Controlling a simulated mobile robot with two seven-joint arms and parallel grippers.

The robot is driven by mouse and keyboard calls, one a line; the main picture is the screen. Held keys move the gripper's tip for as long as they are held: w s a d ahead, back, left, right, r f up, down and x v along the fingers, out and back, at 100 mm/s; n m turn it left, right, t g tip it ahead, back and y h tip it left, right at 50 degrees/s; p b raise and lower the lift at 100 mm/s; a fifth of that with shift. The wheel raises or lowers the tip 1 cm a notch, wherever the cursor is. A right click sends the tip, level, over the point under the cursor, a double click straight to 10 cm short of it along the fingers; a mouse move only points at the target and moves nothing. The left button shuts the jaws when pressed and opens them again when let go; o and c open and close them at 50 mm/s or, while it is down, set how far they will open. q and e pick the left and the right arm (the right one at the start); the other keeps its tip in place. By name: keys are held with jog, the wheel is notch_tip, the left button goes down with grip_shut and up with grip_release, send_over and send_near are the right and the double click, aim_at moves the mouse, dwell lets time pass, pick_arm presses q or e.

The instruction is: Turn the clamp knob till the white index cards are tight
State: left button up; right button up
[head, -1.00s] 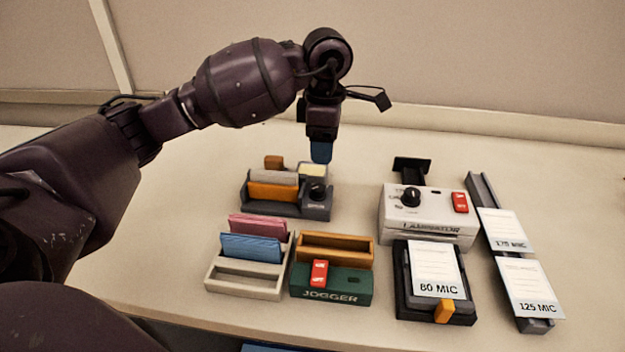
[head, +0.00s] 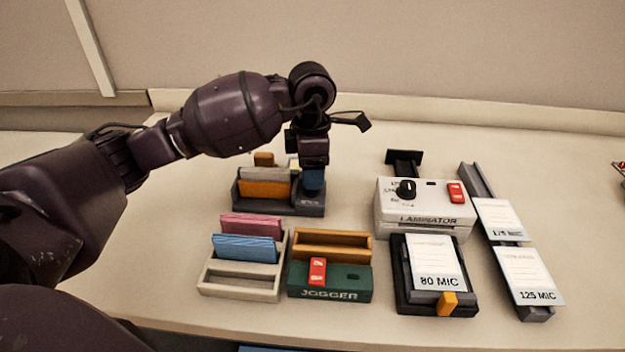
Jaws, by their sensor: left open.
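The clamp (head: 300,208) is a dark grey block at the back left of the table, with an orange jaw plate (head: 262,189). The white index cards (head: 265,173) show as a pale strip standing behind that plate. The clamp knob is at the clamp's right end, hidden now by my left gripper. My left gripper (head: 312,182) points down with blue fingertips at the knob's place. It is open; whether the fingers touch the knob cannot be seen. My right gripper is not in view.
In front of the clamp stand a pale rack (head: 240,286) with pink and blue cards and a green jogger (head: 335,284) with an orange tray. A white laminator (head: 425,213) and a black tray (head: 402,290) with an 80 MIC packet are to the right.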

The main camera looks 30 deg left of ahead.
pick_arm(q)
notch_tip(320, 180, down, 2)
jog(key=shift+f, duration=0.5)
jog(key=c, duration=0.9)
